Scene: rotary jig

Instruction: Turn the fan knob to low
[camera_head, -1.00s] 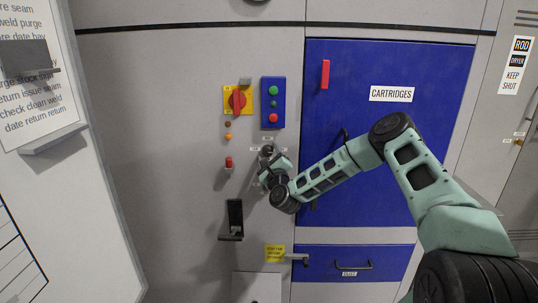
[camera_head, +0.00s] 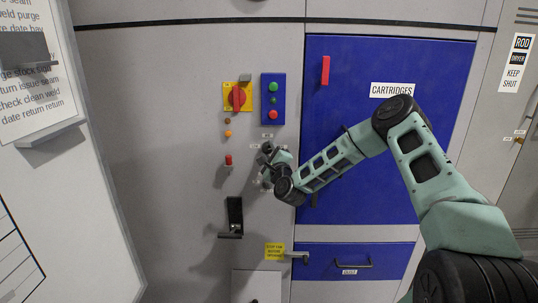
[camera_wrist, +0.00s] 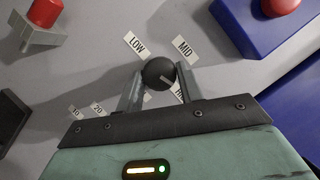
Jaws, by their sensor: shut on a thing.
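The fan knob (camera_wrist: 158,71) is a round black knob on the grey panel. In the wrist view it sits between the two fingertips of my gripper (camera_wrist: 160,76), which is shut on it. A LOW label (camera_wrist: 137,45) lies up and left of the knob and a MID label (camera_wrist: 183,47) up and right. A third label (camera_wrist: 180,90) is partly hidden behind the right finger. A pale mark shows at the knob's lower edge; I cannot tell which label the knob points to. In the head view my gripper (camera_head: 267,152) is at the panel and largely covers the knob.
A red button (camera_wrist: 44,12) on a grey bracket and a blue button box (camera_wrist: 262,25) flank the knob. Labels 10 and 20 (camera_wrist: 97,108) lie lower left. A yellow plate with a red switch (camera_head: 238,97) is above; a black lever (camera_head: 234,222) is below.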

